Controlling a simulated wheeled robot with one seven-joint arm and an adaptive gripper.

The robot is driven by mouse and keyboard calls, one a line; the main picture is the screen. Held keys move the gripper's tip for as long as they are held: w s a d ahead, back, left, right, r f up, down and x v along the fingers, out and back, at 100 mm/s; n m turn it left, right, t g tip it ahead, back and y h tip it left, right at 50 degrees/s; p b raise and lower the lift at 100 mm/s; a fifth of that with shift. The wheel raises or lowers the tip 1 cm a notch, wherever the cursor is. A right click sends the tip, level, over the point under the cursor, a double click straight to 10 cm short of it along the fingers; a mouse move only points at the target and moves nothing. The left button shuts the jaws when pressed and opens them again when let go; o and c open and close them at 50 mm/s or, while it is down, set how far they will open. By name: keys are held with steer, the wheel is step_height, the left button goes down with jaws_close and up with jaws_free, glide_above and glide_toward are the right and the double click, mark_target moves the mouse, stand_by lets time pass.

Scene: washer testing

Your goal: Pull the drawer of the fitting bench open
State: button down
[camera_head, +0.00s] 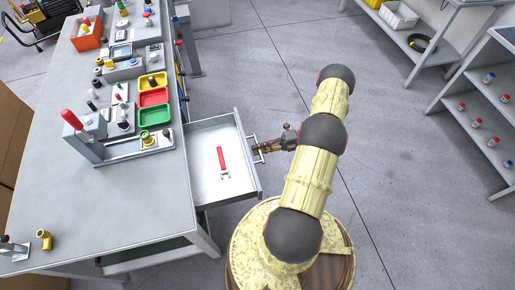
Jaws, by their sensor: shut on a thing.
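The fitting bench (60,195) is a long grey table on the left. Its drawer (205,165) stands pulled out from the bench's right side, showing a pale, shallow inside. A red-handled tool (222,162) lies in the drawer. My gripper (261,149) is at the drawer's front panel, at its right end, and is shut on the handle there.
On the bench are yellow, red and green trays (154,116), a red-topped press (75,125), and several small fittings. Shelves with small red-capped jars (478,122) stand at the right. The grey floor beyond the drawer is clear.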

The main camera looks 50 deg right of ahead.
steer(key=c, duration=1.9)
jaws_free()
steer(key=v, duration=1.2)
